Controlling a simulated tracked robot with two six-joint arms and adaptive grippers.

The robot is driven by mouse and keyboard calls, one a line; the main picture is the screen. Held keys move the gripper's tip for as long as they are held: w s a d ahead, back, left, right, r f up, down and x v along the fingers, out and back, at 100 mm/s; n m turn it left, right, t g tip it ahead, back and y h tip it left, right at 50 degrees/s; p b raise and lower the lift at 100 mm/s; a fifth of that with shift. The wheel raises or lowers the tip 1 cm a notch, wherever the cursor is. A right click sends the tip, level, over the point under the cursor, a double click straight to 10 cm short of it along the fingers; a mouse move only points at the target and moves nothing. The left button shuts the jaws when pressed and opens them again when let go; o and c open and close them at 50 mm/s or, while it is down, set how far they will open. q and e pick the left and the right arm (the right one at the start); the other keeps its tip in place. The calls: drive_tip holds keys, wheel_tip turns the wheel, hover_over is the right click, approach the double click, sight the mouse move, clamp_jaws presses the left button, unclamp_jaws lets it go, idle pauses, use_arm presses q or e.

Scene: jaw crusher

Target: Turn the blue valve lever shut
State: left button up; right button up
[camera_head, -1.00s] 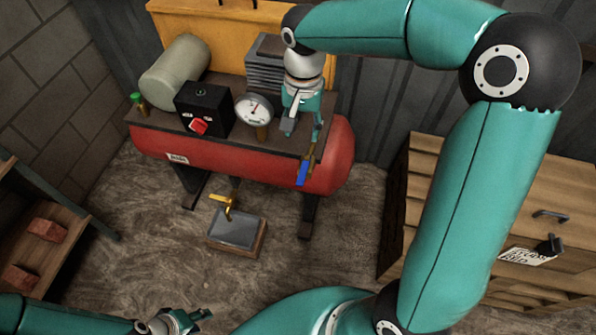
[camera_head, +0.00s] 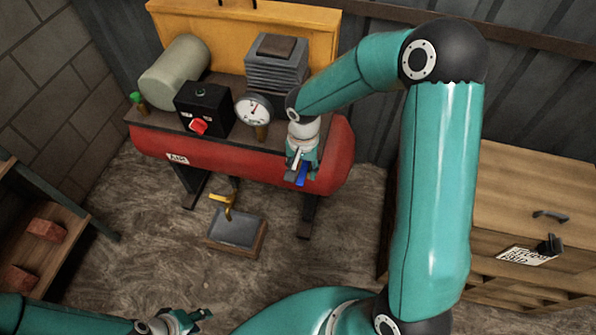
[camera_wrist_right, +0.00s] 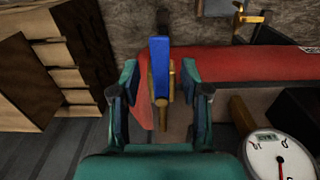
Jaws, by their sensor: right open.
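The blue valve lever (camera_wrist_right: 160,62) stands out from a brass valve body (camera_wrist_right: 161,108) against the red tank in the right wrist view. It shows partly in the head view (camera_head: 301,177), behind my right gripper. My right gripper (camera_head: 301,174) is open at the right end of the tank. In the wrist view its fingers (camera_wrist_right: 159,94) stand on both sides of the brass valve and the lever's base, with visible gaps. The lever's free end reaches past the fingertips. My left gripper (camera_head: 198,320) is low at the bottom edge, far from the valve; its finger gap is unclear.
The red compressor tank (camera_head: 235,163) carries a round gauge (camera_head: 253,109) and a black box with a red knob (camera_head: 204,108). A brass tap (camera_head: 226,202) is above a tray (camera_head: 234,231) on the floor. A wooden cabinet (camera_head: 520,195) stands at right.

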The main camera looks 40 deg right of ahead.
drive_tip(key=shift+f, duration=0.35)
drive_tip(key=shift+c, duration=0.4)
clamp_jaws()
